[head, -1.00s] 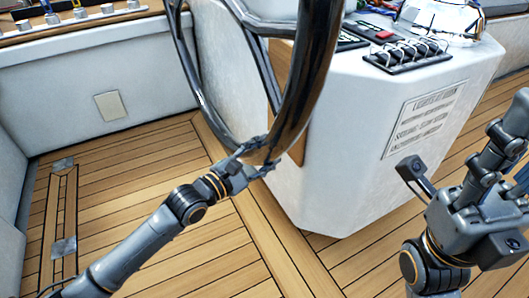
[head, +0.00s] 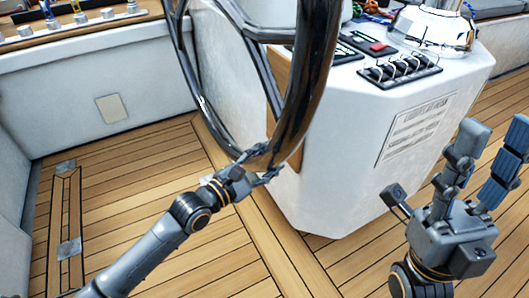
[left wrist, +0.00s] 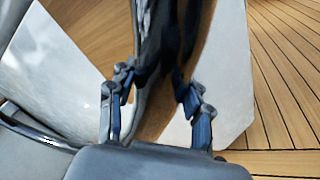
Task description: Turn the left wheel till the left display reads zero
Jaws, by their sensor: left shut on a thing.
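The left wheel (head: 302,105) is a large glossy black ring with dark spokes, cut off by the top of the head view. It stands beside the white pedestal (head: 335,150). My left gripper (head: 262,168) is shut on the bottom of its rim. In the left wrist view the dark rim (left wrist: 163,60) passes between the fingers of this gripper (left wrist: 160,92). My right gripper (head: 497,135) is open and empty, to the right of the pedestal and clear of it. I cannot make out a readable left display in either view.
The pedestal top carries a switch panel (head: 400,70) and a shiny domed instrument (head: 432,28). A printed plate (head: 416,128) is on its side. A white bench wall (head: 90,85) stands at the left. The teak floor (head: 130,200) is clear.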

